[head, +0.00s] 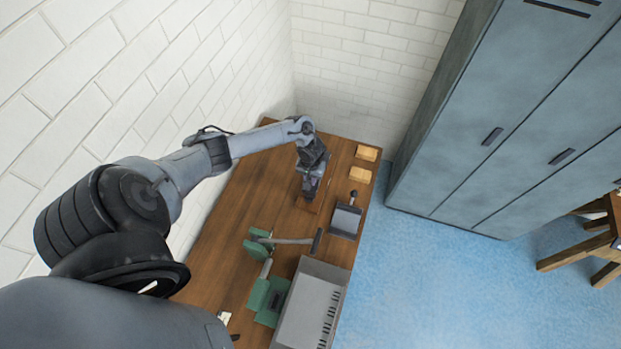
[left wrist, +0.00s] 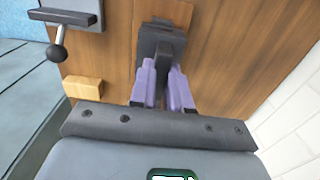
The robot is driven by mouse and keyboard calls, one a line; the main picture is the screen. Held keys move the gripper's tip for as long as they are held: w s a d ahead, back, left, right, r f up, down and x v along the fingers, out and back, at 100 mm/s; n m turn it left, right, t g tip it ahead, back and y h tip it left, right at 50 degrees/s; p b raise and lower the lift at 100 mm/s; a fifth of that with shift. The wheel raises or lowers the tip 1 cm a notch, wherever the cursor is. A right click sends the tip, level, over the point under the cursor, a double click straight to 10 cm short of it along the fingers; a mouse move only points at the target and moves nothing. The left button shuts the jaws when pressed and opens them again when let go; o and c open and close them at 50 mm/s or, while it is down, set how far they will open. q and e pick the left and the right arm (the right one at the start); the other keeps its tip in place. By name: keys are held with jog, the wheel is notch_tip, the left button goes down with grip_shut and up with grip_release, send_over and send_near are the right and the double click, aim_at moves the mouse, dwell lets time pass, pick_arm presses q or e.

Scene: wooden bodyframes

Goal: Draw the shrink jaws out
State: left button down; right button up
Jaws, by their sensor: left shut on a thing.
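My left gripper (head: 310,192) is low over the far part of the wooden bench. In the left wrist view its lavender fingers (left wrist: 163,70) are shut on the sides of a dark grey block (left wrist: 160,42), which I take for the shrink jaws. A flat reddish-brown wooden piece (left wrist: 170,12) lies at the block's far end; it also shows under the gripper in the head view (head: 307,204). I cannot tell whether the block still touches this piece. A green machine (head: 268,297) with a long lever (head: 293,241) stands nearer on the bench. My right gripper is not in view.
A grey plate tool (head: 346,221) with a black knob stands right of the gripper. Two pale wooden blocks (head: 366,153) (head: 360,174) lie near the bench's right edge. A large grey slotted machine (head: 308,308) fills the near end. A white brick wall is on the left.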

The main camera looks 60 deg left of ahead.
pick_arm(q)
jog(key=shift+w+f+b, duration=0.1)
jog(key=shift+f+b, duration=0.25)
jog(key=shift+f, duration=0.3)
jog(key=shift+f+b, duration=0.45)
jog(key=shift+f, duration=0.4)
jog(key=c, duration=1)
grip_release()
jog(key=shift+f, duration=0.1)
notch_tip(320, 180, up, 11)
jog(key=shift+f+p, duration=0.1)
jog(key=shift+p, duration=1)
